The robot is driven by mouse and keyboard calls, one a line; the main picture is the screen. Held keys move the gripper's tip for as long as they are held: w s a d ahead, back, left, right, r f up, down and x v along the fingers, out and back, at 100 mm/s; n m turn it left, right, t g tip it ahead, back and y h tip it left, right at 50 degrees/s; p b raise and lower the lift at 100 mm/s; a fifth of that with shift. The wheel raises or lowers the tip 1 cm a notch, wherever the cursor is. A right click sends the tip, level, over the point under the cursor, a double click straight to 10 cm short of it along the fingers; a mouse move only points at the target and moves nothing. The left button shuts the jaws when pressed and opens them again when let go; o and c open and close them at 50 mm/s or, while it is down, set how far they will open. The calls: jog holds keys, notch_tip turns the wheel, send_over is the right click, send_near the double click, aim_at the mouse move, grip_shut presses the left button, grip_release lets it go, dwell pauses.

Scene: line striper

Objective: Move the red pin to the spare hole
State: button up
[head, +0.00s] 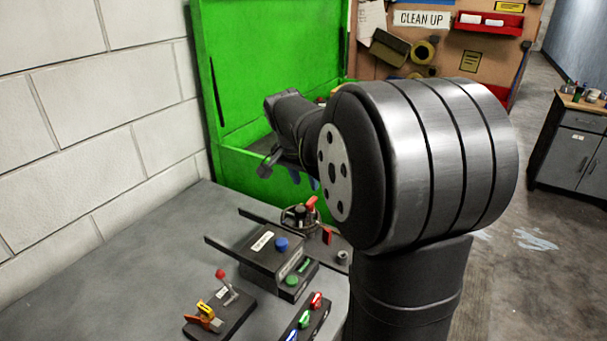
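A dark block (298,334) at the bottom edge carries a red piece (316,300), a green piece (304,319) and a blue piece (292,335) in a row. The red piece is at its far end; I cannot tell for certain that it is the red pin. No spare hole can be made out, and the block is cut off by the frame. My gripper (276,168) is well above and behind the block, near the green box. It is small and partly hidden by my arm, so its opening is unclear. I see nothing clearly held.
On the grey bench (110,280) stand a dark box with a blue knob (281,244), a red-knobbed lever base (221,315), and a round device with a red handle (300,216). An open green chest (270,60) is behind. The bench's left side is clear.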

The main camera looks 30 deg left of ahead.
aim_at(312, 200)
jog(key=shift+x, duration=4.05)
grip_shut()
jog(key=shift+r, duration=2.95)
